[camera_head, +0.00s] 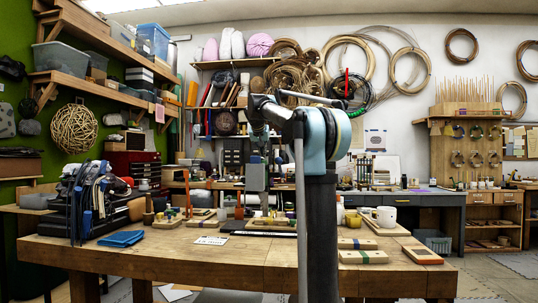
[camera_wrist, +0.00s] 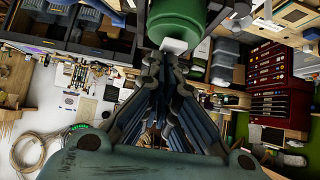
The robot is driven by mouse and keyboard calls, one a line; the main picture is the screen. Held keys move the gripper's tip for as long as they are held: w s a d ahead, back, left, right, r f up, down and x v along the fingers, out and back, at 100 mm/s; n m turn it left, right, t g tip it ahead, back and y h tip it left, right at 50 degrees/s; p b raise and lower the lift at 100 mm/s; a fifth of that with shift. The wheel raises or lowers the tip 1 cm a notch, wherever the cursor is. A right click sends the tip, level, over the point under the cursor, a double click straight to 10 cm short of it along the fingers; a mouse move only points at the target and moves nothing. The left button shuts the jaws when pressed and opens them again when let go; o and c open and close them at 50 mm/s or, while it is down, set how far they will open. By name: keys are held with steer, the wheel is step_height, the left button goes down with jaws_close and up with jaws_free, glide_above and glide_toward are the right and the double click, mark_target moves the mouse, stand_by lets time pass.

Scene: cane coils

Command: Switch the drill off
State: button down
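A green rounded housing (camera_wrist: 178,18), which looks like part of the drill, is at the top of the wrist view, just beyond my fingertips. A small pale block (camera_wrist: 173,46) shows at its lower edge, close to the tips; I cannot tell whether it is the switch or whether they touch. My gripper (camera_wrist: 163,64) has its dark fingers converging with their tips close together, and nothing is seen held. In the head view my arm stands in front of the bench's middle and hides part of it. I cannot make out the drill clearly there.
The wooden bench (camera_head: 200,254) carries a blue cloth (camera_head: 121,239), a white mug (camera_head: 385,216), wooden blocks (camera_head: 362,257) and, at left, a dark rack (camera_head: 95,205) of tools. Cane coils (camera_head: 408,66) hang on the back wall.

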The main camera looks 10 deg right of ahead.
steer(key=shift+s+a, duration=0.15)
steer(key=shift+a, duration=0.2)
steer(key=shift+s, duration=0.1)
steer(key=shift+s+a+f, duration=0.1)
steer(key=shift+s+a, duration=0.1)
steer(key=shift+s, duration=0.4)
steer(key=shift+d+r, duration=0.1)
steer(key=shift+r, duration=0.5)
steer(key=shift+s+r, duration=0.2)
steer(key=shift+r, duration=1.05)
steer(key=v, duration=1)
steer(key=shift+s+a+f, duration=0.2)
steer(key=shift+s+f, duration=0.1)
